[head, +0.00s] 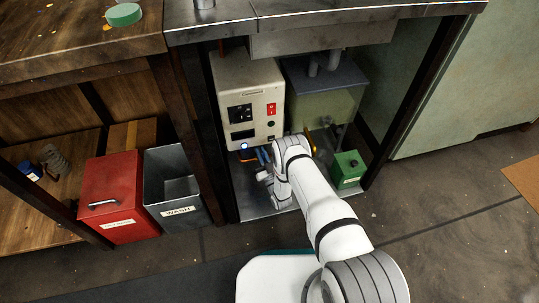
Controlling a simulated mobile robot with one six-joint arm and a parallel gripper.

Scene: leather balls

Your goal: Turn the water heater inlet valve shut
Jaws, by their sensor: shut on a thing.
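A cream box with a red switch and a dark panel (247,101), which looks like the water heater, stands inside the open cabinet. A small blue handle (264,155), which looks like the inlet valve's, is low at its front. My gripper (263,161) is at this blue handle and is shut on it, though the fingers are small and partly hidden by my wrist. The handle's exact angle cannot be told. An orange part (312,142) shows to the right behind my arm, partly hidden.
A greenish tank with a dark lid (325,95) stands right of the cream box. A small green box (347,168) sits on the cabinet floor at right. A red lidded box (110,195) and a grey "WASH" bin (176,183) stand left of the cabinet. Dark posts frame the opening.

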